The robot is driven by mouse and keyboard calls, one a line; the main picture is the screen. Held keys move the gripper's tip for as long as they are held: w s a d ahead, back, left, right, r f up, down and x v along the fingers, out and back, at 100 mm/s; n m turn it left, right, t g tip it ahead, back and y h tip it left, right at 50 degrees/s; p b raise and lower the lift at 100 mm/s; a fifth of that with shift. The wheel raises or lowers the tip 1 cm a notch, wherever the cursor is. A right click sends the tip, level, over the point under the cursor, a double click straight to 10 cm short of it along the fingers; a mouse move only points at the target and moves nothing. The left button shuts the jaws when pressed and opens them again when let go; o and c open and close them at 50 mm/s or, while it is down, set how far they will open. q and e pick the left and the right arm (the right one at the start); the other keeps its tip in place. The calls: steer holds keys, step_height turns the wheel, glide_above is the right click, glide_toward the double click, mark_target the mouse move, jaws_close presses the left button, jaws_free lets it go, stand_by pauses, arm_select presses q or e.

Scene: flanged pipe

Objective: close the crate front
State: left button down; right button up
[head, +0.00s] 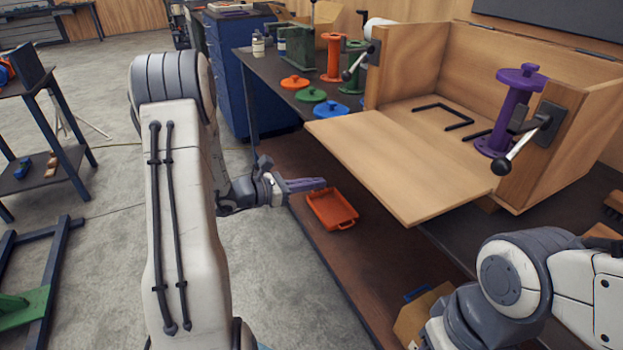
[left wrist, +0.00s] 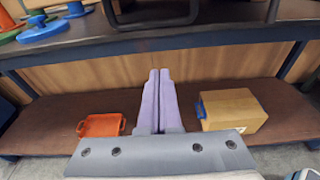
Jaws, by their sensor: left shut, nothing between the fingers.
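The wooden crate (head: 452,62) stands on the workbench at the right of the head view. Its front panel (head: 400,165) is folded down, lying roughly flat and sticking out past the bench edge towards me. A purple flanged pipe (head: 508,112) stands inside. My left gripper (head: 322,183) is shut and empty, left of the panel and apparently lower. Its closed fingers (left wrist: 159,78) show in the left wrist view. My right gripper is out of frame.
Orange, green and blue flanged parts (head: 295,82) stand on the bench left of the crate. Below, the lower shelf (left wrist: 255,90) holds an orange tray (left wrist: 100,125) and a cardboard box (left wrist: 235,110). The bench edge (left wrist: 230,32) runs above my left fingers.

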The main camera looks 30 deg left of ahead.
arm_select(q)
steer(key=w+d+r, duration=0.2)
steer(key=w+d, duration=0.1)
steer(key=w, duration=0.1)
steer(key=shift+w+d+r+p, duration=0.25)
steer(key=shift+d+r+p, duration=0.05)
steer(key=shift+r+p, duration=0.15)
